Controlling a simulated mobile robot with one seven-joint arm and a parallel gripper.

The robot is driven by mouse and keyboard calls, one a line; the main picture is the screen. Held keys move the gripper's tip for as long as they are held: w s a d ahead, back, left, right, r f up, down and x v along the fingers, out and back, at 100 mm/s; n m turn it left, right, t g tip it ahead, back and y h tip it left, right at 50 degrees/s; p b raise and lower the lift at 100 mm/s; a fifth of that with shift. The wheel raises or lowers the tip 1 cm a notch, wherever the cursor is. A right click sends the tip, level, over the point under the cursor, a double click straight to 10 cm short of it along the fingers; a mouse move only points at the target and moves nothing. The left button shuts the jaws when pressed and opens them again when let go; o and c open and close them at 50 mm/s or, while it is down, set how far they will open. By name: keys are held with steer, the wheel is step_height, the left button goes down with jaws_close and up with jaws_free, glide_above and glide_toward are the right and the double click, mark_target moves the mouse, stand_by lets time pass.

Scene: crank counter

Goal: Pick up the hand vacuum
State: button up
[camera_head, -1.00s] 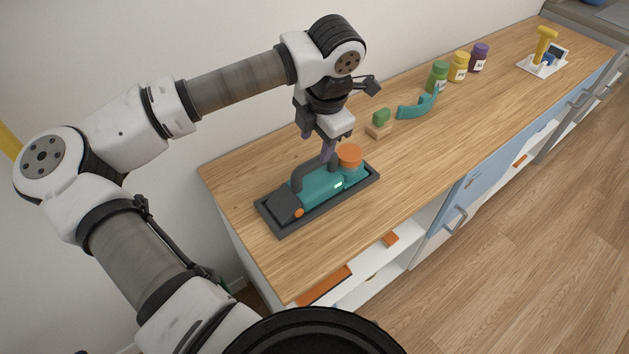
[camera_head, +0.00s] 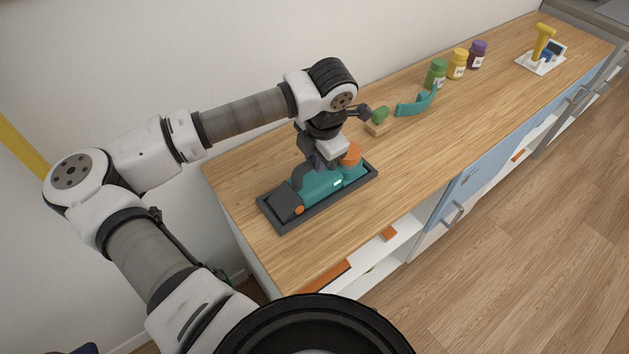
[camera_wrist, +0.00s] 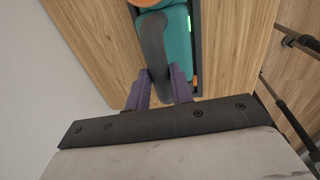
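The hand vacuum (camera_head: 321,184) is teal with a dark nozzle, an orange cap and a dark arched handle. It lies in a dark grey tray (camera_head: 322,212) on the near-left part of the wooden counter. My gripper (camera_head: 317,163) is lowered onto it from above. In the wrist view, the two purple fingers of my gripper (camera_wrist: 160,88) are apart, one on each side of the dark handle (camera_wrist: 153,50). Whether the fingers touch the handle is not clear. The vacuum's teal body (camera_wrist: 178,42) shows beyond the handle.
A green-topped wooden block (camera_head: 377,122), a teal curved piece (camera_head: 415,104) and green (camera_head: 436,75), yellow (camera_head: 457,64) and purple (camera_head: 477,55) jars stand farther along the counter (camera_head: 440,140). A yellow-handled item (camera_head: 543,42) sits at the far end. The wall runs behind.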

jaws_close()
steer(key=shift+r, duration=0.1)
stand_by(0.9)
